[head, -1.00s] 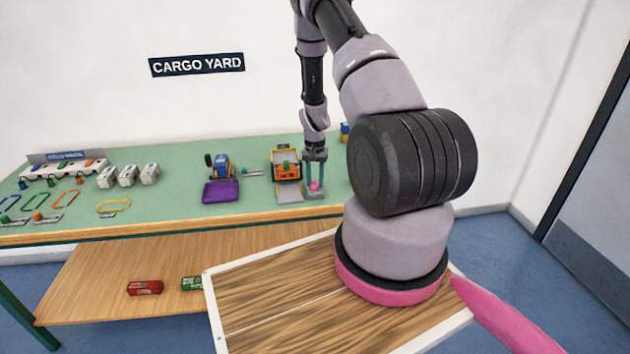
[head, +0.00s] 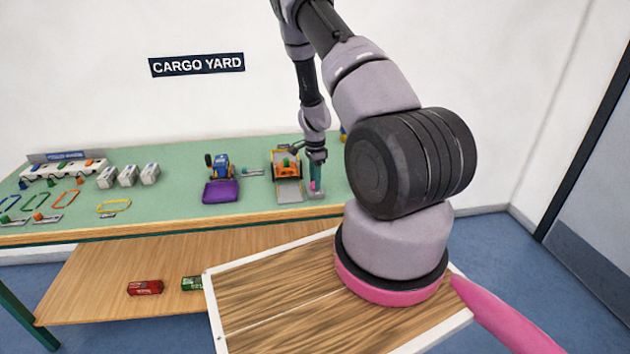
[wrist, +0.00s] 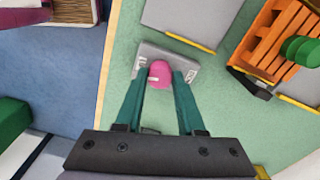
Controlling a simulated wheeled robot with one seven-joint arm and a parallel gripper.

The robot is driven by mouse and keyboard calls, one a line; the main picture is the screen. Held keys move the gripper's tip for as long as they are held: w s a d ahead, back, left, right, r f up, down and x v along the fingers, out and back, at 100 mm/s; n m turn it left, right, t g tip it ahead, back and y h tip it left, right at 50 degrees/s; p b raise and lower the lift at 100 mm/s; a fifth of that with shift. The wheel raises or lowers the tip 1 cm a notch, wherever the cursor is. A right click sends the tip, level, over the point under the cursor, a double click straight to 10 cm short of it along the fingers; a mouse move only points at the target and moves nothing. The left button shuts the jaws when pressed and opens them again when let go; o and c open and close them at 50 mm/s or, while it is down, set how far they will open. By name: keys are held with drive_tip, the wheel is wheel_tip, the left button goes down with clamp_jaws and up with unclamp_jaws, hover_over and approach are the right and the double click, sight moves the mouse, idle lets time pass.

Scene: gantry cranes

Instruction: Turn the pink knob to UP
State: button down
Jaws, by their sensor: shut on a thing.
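The pink knob (wrist: 160,75) is on a small grey plate (wrist: 150,54) on the green table top. In the wrist view my gripper (wrist: 162,73) has its two teal fingers on either side of the knob, shut on it. A pale mark shows on the knob's left part. The plate has lettering at both ends, partly hidden by the fingers and too small to read, so I cannot tell which end is UP. In the head view my gripper (head: 317,174) points down at the knob (head: 313,186) near the table's right end.
An orange crate-like model (head: 287,163) with a grey ramp stands just left of the knob. A blue vehicle (head: 220,165) and a purple tray (head: 221,191) are farther left.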

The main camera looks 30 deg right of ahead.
drive_tip(key=shift+m, duration=1.5)
drive_tip(key=c, duration=0.5)
unclamp_jaws()
drive_tip(key=shift+r, duration=0.15)
wheel_tip(320, 180, up, 11)
drive_tip(key=shift+f, duration=0.2)
